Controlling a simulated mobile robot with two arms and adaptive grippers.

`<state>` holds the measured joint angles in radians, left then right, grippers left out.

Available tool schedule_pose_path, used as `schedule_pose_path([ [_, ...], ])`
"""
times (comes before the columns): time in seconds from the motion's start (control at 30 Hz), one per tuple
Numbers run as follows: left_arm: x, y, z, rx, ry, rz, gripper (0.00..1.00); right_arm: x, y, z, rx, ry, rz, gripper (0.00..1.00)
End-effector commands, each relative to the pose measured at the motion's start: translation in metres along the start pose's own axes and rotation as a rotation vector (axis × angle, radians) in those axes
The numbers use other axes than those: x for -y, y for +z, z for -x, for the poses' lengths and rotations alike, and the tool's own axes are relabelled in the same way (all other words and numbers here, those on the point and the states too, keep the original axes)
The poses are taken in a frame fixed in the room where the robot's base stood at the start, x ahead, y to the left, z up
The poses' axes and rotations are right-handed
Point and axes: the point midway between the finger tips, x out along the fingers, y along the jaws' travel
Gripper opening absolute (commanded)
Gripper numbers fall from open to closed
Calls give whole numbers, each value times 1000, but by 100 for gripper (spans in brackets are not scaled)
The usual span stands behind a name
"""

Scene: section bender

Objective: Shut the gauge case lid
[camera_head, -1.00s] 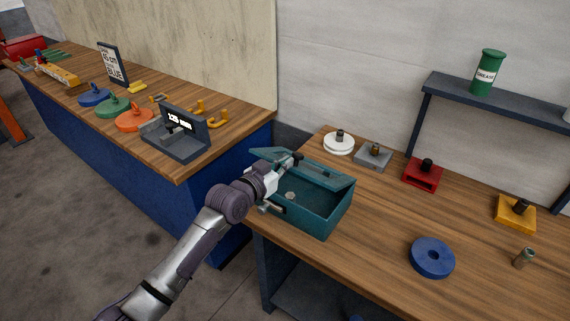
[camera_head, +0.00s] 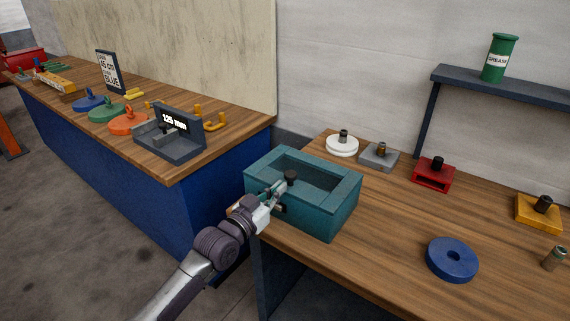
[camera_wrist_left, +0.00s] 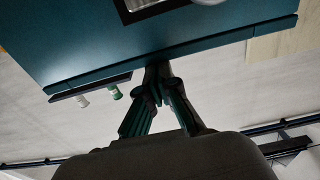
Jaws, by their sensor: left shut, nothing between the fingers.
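The teal gauge case (camera_head: 322,218) stands at the left end of the wooden bench. Its lid (camera_head: 338,192), a teal frame around a recessed darker middle, lies about level over the case; whether its front edge touches the body all along is unclear. My left gripper (camera_head: 284,184) is at the front left edge of the lid, fingers together and empty, close to a small dark knob-like part. In the left wrist view my left gripper (camera_wrist_left: 160,72) is shut against or just by the edge of the teal case (camera_wrist_left: 95,45). My right gripper is out of view.
Behind the case are a white disc (camera_head: 342,147), a grey block (camera_head: 379,157) and a red block (camera_head: 432,175). A blue ring (camera_head: 452,260) lies to the right. The blue-sided bench (camera_head: 120,160) with a display stand (camera_head: 170,138) is at the left.

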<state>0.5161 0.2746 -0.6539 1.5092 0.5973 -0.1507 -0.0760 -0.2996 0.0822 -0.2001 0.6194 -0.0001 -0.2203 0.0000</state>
Motion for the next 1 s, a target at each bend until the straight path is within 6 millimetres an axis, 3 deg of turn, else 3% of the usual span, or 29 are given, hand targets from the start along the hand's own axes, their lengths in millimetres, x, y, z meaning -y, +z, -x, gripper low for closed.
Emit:
schedule_pose_path([
  [0.27, 1, -10, -1, 5, -1, 0, 0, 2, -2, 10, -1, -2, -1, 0],
  [0.47, 3, -49, -7, 3, -4, 0, 0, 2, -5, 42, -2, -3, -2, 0],
  [0.53, 4, -31, 8, 11, -6, 1, 0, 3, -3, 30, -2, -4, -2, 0],
  [0.8, 3, -16, 65, 8, -5, -1, 0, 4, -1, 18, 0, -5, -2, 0],
  [1.0, 3, -12, 86, 6, -6, 0, 0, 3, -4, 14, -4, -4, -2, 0],
])
